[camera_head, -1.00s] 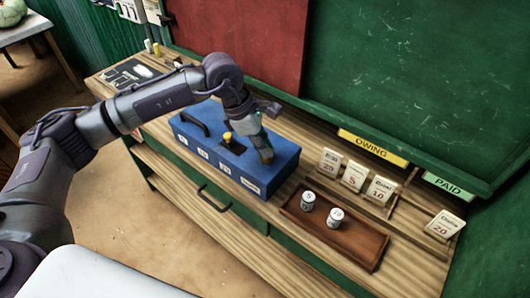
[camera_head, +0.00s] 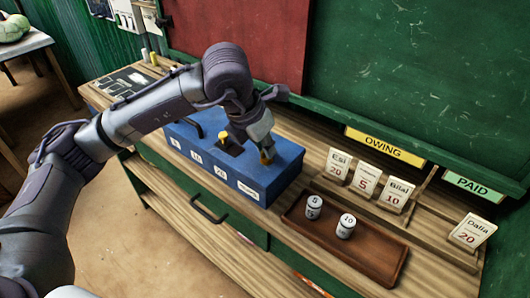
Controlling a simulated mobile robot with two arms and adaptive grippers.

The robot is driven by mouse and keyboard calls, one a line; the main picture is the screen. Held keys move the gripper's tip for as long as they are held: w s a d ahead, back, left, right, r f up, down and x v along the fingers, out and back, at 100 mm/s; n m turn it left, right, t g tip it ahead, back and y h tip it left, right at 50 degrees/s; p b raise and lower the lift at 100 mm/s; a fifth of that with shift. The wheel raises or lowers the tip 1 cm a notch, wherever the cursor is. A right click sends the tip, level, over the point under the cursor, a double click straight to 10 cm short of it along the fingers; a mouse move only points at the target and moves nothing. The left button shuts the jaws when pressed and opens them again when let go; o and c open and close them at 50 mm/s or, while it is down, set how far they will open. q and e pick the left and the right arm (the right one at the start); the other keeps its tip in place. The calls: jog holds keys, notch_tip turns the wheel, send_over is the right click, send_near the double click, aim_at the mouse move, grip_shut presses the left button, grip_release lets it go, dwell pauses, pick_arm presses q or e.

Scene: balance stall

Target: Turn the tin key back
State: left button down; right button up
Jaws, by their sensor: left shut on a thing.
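The blue tin (camera_head: 262,180) stands on the wooden counter, with number labels along its front face and a dark handle on its left part. My left gripper (camera_head: 266,154) points down at the right part of the tin's top and is shut on a small brass-coloured key (camera_head: 267,158). The gripper hides most of the key, so its turn angle cannot be told. A yellow piece (camera_head: 223,135) stands in a dark slot in the middle of the tin's top. My right gripper is not in view.
Name cards stand under the OWING sign (camera_head: 384,145), and one card (camera_head: 472,232) under the PAID sign (camera_head: 473,186). A dark slate (camera_head: 125,82) lies at the left end.

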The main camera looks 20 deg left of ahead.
pick_arm(q)
jog(key=shift+n+b, duration=0.35)
jog(key=shift+n, duration=0.15)
jog(key=shift+y, duration=0.3)
jog(key=c, duration=1.2)
grip_release()
jog(key=shift+c, duration=0.2)
jog(key=v, duration=1.2)
jog(key=shift+s, duration=0.1)
